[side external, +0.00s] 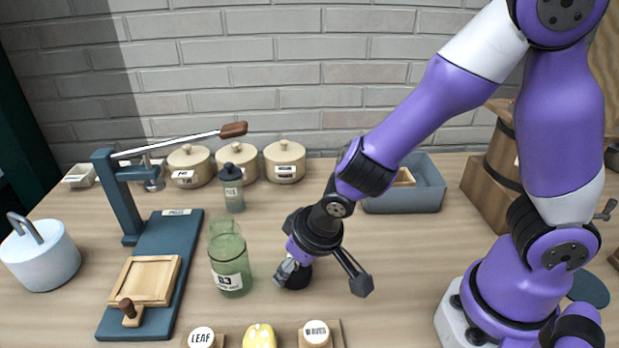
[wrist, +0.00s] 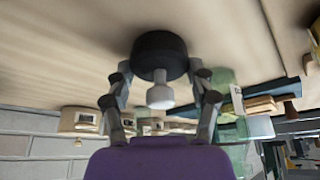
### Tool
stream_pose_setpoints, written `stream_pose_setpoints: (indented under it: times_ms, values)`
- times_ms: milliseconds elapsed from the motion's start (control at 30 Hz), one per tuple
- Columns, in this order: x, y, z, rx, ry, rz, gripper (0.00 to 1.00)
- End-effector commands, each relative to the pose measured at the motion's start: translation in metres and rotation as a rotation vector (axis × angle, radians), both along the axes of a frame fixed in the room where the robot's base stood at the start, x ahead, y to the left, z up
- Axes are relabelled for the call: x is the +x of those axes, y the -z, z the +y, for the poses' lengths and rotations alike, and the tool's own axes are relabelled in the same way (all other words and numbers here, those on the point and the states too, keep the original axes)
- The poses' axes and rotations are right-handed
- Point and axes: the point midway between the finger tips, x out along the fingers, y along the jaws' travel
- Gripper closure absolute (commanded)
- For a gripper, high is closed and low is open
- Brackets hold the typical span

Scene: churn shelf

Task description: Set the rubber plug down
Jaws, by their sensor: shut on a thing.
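The rubber plug is a black round disc with a pale grey knob; it shows in the wrist view (wrist: 160,56) between the fingers. My gripper (wrist: 160,92) is shut on the plug's knob. In the side view my gripper (side external: 295,264) points down at the table, just right of the green glass jar, with the dark plug (side external: 294,277) at its fingertips. The plug is at or very near the tabletop; I cannot tell whether it touches. My fingers partly hide the knob in the side view.
The open green jar (side external: 229,262) stands close left of my gripper. A blue lever press (side external: 160,265) with a wooden box is farther left. A stoppered green bottle (side external: 232,188) and lidded pots (side external: 285,162) stand behind. Stamps (side external: 316,333) sit in front. Bare table (side external: 400,255) lies to the right.

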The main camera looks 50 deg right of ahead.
Motion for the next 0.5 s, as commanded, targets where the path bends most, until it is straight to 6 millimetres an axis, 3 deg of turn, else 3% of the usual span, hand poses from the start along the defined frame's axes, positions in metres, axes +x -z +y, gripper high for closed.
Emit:
stream_pose_setpoints:
  times_ms: [33,67,500]
  values:
    - [-0.0001,0.0005,0.0,0.0,0.0,0.001,0.2]
    - [-0.0001,0.0003,0.0,0.0,0.0,0.0,0.05]
    - [0.0001,-0.001,0.0001,0.0,0.0,-0.001,0.05]
